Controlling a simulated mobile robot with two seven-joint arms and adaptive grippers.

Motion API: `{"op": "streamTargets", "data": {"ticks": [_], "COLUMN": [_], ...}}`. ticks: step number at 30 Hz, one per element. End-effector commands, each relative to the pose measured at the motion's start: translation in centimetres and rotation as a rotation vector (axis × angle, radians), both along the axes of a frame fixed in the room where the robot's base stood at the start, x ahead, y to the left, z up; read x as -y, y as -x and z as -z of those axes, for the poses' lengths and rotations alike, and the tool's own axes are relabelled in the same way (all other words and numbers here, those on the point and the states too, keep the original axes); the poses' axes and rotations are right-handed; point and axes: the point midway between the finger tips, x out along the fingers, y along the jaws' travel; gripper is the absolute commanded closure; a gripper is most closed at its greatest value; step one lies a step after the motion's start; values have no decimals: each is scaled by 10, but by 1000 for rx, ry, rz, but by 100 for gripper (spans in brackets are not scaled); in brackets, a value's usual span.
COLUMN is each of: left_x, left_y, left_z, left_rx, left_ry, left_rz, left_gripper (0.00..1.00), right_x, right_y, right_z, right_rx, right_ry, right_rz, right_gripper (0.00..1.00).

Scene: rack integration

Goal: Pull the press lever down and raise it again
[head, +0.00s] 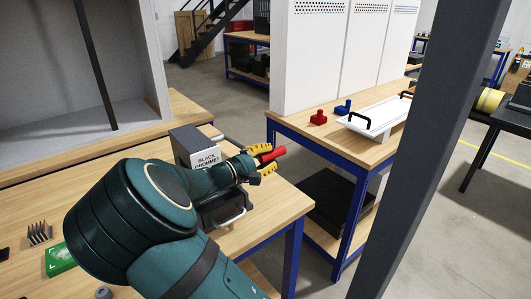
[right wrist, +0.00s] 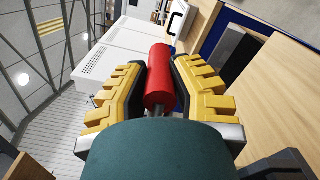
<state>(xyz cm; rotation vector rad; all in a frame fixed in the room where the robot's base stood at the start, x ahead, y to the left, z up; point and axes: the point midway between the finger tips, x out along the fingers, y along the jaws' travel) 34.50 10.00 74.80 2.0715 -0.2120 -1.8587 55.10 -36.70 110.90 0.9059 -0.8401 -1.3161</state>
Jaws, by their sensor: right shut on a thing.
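The press lever's red handle (head: 272,155) sticks out past the yellow fingers of my right gripper (head: 262,162), above the right end of the wooden bench. In the right wrist view, the red handle (right wrist: 159,80) lies lengthwise between the two yellow fingers of the right gripper (right wrist: 158,66), which is shut on it. A thin metal rod shows at the handle's near end. My left gripper is not in view.
A second bench (head: 290,128) to the right holds a red block (head: 318,117), a blue block (head: 343,106) and a white panel (head: 377,118) with black handles. A gap separates the benches. A green board (head: 60,259) and a finned grey part (head: 39,233) lie at left.

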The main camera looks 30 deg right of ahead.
Motion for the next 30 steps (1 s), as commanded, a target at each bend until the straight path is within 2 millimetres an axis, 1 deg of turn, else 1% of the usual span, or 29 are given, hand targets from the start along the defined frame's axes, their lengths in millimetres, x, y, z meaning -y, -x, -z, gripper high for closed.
{"op": "streamTargets", "data": {"ticks": [1, 7, 23, 24, 26, 27, 30], "left_x": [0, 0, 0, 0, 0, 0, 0], "left_y": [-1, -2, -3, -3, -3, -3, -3], "left_z": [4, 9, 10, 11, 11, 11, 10], "left_rx": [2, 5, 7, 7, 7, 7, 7], "left_ry": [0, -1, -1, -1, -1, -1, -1], "left_rz": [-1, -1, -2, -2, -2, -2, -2], "left_gripper": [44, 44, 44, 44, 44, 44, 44], "right_x": [1, 1, 1, 1, 1, 1, 1], "right_y": [1, 1, 2, 2, 2, 2, 1], "right_z": [7, 18, 24, 24, 24, 23, 23], "right_rx": [-6, -9, -11, -11, -11, -11, -10], "right_ry": [-1, -1, -5, -5, -5, -5, -3], "right_rz": [2, 2, 3, 3, 3, 3, 2], "right_gripper": [100, 100, 100, 67, 46, 43, 43]}}
